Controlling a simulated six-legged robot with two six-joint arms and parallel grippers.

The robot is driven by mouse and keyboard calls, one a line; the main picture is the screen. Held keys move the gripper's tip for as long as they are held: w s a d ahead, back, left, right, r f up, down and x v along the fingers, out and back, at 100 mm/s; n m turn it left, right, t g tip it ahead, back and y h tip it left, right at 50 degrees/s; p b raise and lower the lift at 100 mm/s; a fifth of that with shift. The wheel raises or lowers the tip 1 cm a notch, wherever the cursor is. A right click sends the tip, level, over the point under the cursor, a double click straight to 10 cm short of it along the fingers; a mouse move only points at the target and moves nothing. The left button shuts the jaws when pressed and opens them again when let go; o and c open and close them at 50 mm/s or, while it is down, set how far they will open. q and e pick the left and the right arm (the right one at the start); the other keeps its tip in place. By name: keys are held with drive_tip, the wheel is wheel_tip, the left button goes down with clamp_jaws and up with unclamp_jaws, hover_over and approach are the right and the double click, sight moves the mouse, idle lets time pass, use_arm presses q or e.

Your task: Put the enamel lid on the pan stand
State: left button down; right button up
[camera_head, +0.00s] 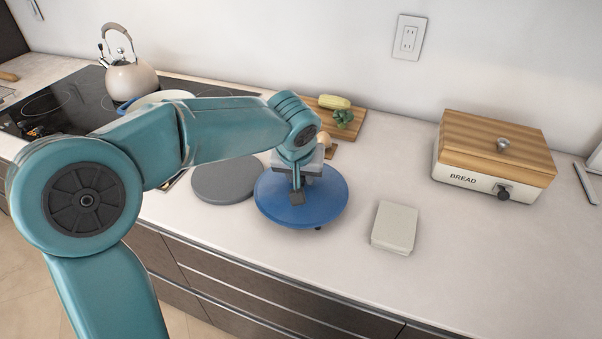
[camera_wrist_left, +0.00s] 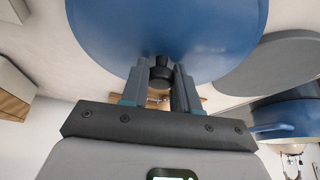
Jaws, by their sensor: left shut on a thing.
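The blue enamel lid (camera_head: 325,203) is round and roughly level over the counter, right of the cooktop. My left gripper (camera_head: 297,188) is above it, shut on its dark knob; the knob sits between the fingers in the left wrist view (camera_wrist_left: 160,72). A small dark piece (camera_head: 318,228) shows under the lid's front edge; it may be part of the pan stand, but the lid hides the rest. I cannot tell whether the lid touches anything below. A flat grey round slab (camera_head: 222,178) lies just left of the lid. My right gripper is not in view.
A pale box-like block (camera_head: 394,227) lies right of the lid. The bread box (camera_head: 494,160) stands further right. A cutting board (camera_head: 352,123) with vegetables is behind. A kettle (camera_head: 132,78) and a partly hidden pan (camera_head: 162,98) are on the cooktop. The counter's front right is clear.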

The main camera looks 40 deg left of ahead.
use_arm(q)
drive_tip(key=c, duration=0.8)
unclamp_jaws()
drive_tip(key=shift+f, duration=0.1)
drive_tip(key=shift+c, duration=0.2)
drive_tip(key=shift+r+p, duration=0.2)
drive_tip(key=shift+p, duration=0.1)
drive_tip(key=v, duration=1.2)
drive_tip(key=shift+p, duration=0.4)
